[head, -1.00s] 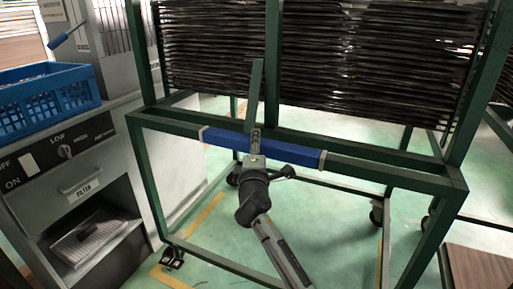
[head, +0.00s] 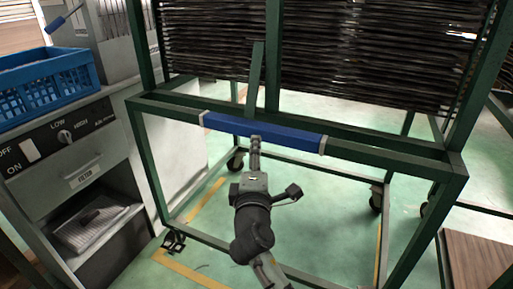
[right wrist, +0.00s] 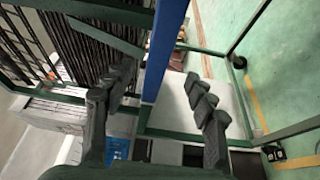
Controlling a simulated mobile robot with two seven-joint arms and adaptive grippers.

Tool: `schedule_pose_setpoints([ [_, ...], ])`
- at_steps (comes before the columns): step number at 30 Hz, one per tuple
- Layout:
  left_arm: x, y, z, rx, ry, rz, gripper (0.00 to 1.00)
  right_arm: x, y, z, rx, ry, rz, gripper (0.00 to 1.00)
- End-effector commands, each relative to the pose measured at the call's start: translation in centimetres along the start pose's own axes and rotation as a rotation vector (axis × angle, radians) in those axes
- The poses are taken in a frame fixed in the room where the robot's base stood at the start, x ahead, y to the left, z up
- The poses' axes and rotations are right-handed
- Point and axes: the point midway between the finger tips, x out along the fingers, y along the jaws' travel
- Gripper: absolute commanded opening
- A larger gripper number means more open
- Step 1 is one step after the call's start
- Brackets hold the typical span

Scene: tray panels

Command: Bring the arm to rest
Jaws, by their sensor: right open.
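My right gripper (head: 255,142) comes in from the bottom of the head view. Its fingers point at the middle of the blue sleeve (head: 262,131) on the front rail of a green-framed rack cart (head: 385,172). The fingertips appear just on the near side of the sleeve. In the right wrist view the gripper (right wrist: 160,80) is open, its fingers well apart. The blue sleeve (right wrist: 161,48) crosses the picture between them, and nothing is seen gripped. My left gripper is not in view.
The cart holds a stack of dark trays (head: 365,55) and stands on castors. To the left is a grey cabinet (head: 90,150) with a knob, a switch and a filter drawer. A blue crate (head: 45,90) sits on it. A wooden surface (head: 480,270) is at lower right.

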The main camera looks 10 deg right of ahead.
Motion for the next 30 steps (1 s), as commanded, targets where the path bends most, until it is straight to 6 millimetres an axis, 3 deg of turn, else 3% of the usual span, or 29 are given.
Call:
schedule_pose_setpoints([
  [11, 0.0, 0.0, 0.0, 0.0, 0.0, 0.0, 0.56, -0.4, 0.0, 0.0, 0.0, -0.001, -0.001, 0.56],
  [14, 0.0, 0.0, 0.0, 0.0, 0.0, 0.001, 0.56, -0.4, -1.1, 0.5, 0.019, -0.006, -0.026, 0.56],
  [17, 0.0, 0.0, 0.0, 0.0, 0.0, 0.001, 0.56, -0.7, -4.2, 2.0, 0.076, -0.027, -0.102, 0.56],
  [23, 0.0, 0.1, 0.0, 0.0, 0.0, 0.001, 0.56, -3.1, -14.4, 7.1, 0.288, -0.125, -0.355, 0.56],
  [30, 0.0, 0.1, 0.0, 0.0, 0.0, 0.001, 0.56, -9.5, -26.1, 13.6, 0.562, -0.324, -0.66, 0.56],
])
